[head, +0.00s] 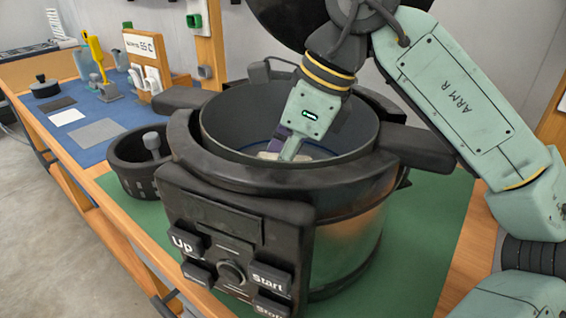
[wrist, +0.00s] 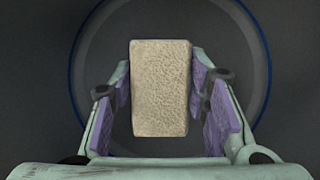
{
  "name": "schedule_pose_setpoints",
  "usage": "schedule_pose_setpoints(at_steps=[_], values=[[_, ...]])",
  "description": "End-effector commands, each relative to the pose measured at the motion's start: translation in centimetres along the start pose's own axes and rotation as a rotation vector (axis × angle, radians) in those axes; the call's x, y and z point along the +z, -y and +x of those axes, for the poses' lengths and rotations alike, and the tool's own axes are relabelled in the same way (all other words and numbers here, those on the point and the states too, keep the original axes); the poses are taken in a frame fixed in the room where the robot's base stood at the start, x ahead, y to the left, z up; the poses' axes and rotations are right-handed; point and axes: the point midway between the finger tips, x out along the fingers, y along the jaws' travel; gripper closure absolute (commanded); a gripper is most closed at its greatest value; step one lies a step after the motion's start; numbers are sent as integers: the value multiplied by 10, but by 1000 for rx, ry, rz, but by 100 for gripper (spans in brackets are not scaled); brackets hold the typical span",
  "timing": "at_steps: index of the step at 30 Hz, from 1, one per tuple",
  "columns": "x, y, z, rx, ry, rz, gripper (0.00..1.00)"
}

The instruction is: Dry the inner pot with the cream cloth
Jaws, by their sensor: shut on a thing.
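The inner pot (head: 225,128) is a dark grey round pot standing inside the black cooker (head: 190,172), its lid raised behind. My gripper (head: 282,148) reaches down into the pot from above. In the wrist view my gripper (wrist: 160,98) has its purple-padded fingers on both sides of the cream cloth (wrist: 160,90), shut on it. The cloth looks like a folded, rough-textured block, held over the pot floor (wrist: 160,18) with its blue ring. In the head view only a pale edge of the cloth (head: 268,156) shows. Whether it touches the pot floor I cannot tell.
A black basket (head: 130,178) with a grey-handled utensil stands left of the cooker on the green mat (head: 425,225). Farther left, a blue mat (head: 100,118) holds a small black pot (head: 45,87), flat plates and several tools. Pot walls surround my gripper closely.

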Motion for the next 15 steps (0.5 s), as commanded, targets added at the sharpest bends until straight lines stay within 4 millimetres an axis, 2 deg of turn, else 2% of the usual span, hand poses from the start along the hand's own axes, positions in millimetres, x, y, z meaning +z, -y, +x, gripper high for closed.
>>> schedule_pose_setpoints(at_steps=[9, 15], values=[[26, -8, 13, 4, -5, -7, 93], [35, -10, 17, 5, -5, -6, 93]])
